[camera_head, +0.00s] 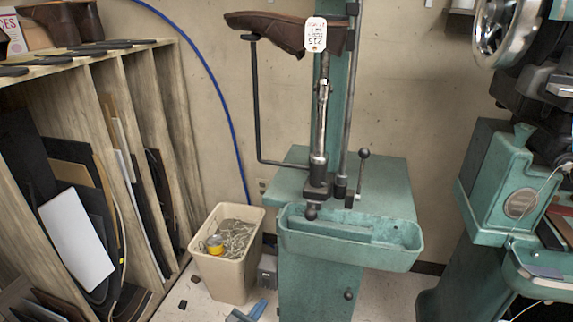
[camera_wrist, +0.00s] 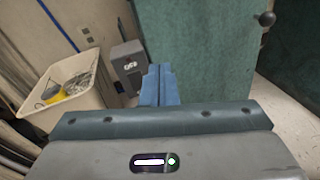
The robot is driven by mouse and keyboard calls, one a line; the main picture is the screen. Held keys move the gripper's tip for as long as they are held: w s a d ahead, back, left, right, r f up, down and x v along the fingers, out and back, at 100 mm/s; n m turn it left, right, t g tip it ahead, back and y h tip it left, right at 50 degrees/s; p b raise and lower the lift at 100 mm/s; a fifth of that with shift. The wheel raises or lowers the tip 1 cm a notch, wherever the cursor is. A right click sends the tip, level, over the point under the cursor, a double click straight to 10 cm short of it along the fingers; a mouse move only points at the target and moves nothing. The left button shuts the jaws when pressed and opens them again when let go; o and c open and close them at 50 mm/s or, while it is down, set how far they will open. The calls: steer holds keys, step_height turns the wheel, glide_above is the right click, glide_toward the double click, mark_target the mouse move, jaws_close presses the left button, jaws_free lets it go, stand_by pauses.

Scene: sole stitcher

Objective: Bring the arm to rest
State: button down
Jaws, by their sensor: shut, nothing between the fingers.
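My gripper (camera_head: 259,308) shows low in the head view, at the bottom edge, in front of the green stitcher's base. In the wrist view its blue fingers (camera_wrist: 159,85) are together with nothing between them. They point toward the floor area by a grey box (camera_wrist: 127,60) and the green cabinet (camera_wrist: 200,50). The fingers look apart from everything around them. Most of my arm is out of view.
A beige bin (camera_head: 228,270) with tangled thread and a yellow spool stands left of the green stitcher (camera_head: 320,290). A brown shoe (camera_head: 285,30) sits on its top. A wooden rack (camera_head: 165,120) fills the left. Another green machine (camera_head: 490,190) stands right.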

steer(key=s+d+r+m+g+h+p, duration=0.1)
steer(key=s+d+r+m+g+p, duration=0.1)
steer(key=d+r+m+g, duration=0.5)
steer(key=s+d+r+m+g+p, duration=0.1)
steer(key=d+r+m+g+p, duration=0.25)
steer(key=r, duration=0.65)
steer(key=s+d+r+m+g+h+p, duration=0.1)
steer(key=s+d+r+m+g+p, duration=0.15)
steer(key=d+r+m, duration=0.55)
steer(key=s+d+r+m+y+p, duration=0.2)
steer(key=s+r+m+y+p, duration=0.2)
steer(key=r, duration=0.9)
steer(key=s+d+r+m+y+p, duration=0.3)
steer(key=s+r+m+y, duration=0.3)
steer(key=s+r, duration=0.5)
steer(key=shift+s+r+t+p, duration=0.3)
steer(key=shift+r+p, duration=0.6)
steer(key=shift+r, duration=0.55)
steer(key=shift+d+m, duration=0.1)
steer(key=shift+m, duration=0.15)
